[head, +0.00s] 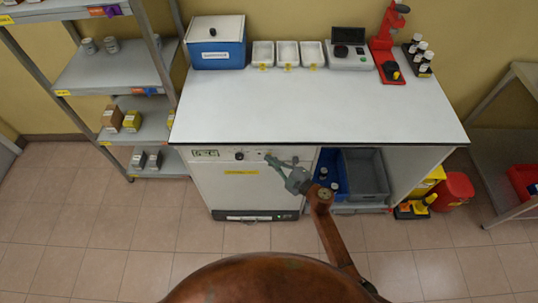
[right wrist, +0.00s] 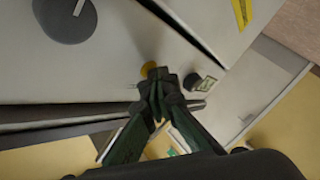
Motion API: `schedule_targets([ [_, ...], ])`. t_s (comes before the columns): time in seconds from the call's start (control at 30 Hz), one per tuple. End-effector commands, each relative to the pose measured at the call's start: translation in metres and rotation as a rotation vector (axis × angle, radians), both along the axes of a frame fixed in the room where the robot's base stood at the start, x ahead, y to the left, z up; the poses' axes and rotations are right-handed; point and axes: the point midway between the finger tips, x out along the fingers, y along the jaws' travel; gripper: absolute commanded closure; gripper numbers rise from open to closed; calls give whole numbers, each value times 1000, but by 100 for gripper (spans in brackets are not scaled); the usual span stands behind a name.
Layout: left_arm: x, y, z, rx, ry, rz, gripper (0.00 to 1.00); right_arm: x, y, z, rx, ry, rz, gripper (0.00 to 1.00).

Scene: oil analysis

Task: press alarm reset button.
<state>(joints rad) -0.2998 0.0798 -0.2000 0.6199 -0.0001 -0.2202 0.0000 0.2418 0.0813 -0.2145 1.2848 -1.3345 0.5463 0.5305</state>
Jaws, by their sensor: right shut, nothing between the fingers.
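The white cabinet (head: 228,190) under the worktop has a control strip along its upper front. My right gripper (head: 270,159) is shut and empty, with its fingertips at the right part of this strip. In the right wrist view, the shut fingertips (right wrist: 157,74) are right beside a small round yellow button (right wrist: 148,69) and partly cover it. I cannot tell whether they touch. A small black button or switch (right wrist: 193,81) with a label sits beside the fingers. Which control is the alarm reset is not readable. My left gripper is out of view.
A dark dial (head: 239,155) and a display (head: 205,153) are on the strip left of the gripper. The worktop (head: 300,110) overhangs closely above. A grey bin (head: 366,191) and a blue bin (head: 325,160) stand in the open bay at right. The floor in front is clear.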

Motion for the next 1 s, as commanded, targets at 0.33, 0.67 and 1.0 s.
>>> schedule_targets([
  [0.33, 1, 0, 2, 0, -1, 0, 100, -2, 0, 1, 0, 0, -1, 100],
  [0.67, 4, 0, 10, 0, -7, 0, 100, -16, 0, 1, 0, 0, -1, 100],
  [1.0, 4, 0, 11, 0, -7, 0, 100, -19, 0, 0, -1, 0, -1, 100],
])
